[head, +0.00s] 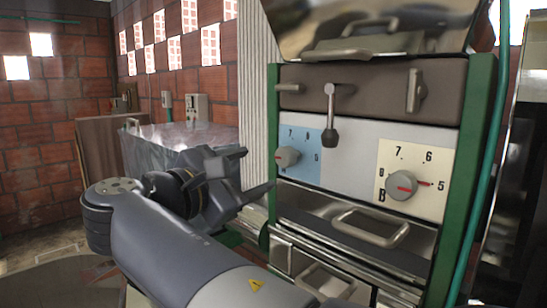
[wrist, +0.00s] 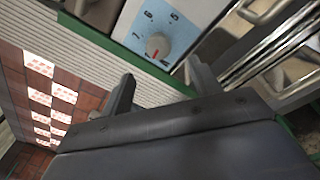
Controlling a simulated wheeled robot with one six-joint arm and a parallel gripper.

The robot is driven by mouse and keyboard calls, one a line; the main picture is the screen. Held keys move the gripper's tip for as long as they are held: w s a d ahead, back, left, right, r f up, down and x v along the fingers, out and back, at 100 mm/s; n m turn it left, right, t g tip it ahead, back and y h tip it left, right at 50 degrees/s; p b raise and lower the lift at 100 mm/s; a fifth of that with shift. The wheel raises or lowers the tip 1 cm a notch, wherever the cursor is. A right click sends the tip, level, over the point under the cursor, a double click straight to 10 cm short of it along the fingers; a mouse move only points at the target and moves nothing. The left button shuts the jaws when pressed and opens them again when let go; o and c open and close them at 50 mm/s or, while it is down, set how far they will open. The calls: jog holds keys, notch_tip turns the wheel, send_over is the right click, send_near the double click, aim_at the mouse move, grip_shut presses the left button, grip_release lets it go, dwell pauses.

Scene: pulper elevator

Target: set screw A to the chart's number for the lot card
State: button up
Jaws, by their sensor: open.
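Screw A is a grey knob (head: 288,157) on a pale blue plate (head: 312,172) at the left of the machine's front. The knob also shows in the wrist view (wrist: 157,46), beyond my fingertips, with 5, 6 and 7 around it. Its red mark points left in the head view, away from the 5. Screw B is a grey knob (head: 401,185) on a cream plate (head: 411,157), its red mark pointing right at 5. My gripper (head: 247,170) is open and empty, left of screw A and apart from it. I see no chart or lot card.
A lever with a dark grip (head: 331,120) hangs between the two plates. A metal handle (head: 372,228) sticks out below them. Green posts (head: 468,170) frame the machine. A shiny metal tank (head: 178,145) stands behind my arm, before a brick wall.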

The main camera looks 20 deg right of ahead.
aim_at(283, 158)
jog(key=p+x, duration=0.2)
jog(key=x, duration=0.8)
jog(key=shift+d+r, duration=0.1)
jog(key=shift+d, duration=0.3)
jog(key=c, duration=1)
jog(key=shift+m+b, duration=0.3)
jog(key=shift+b, duration=0.2)
jog(key=shift+m, duration=0.3)
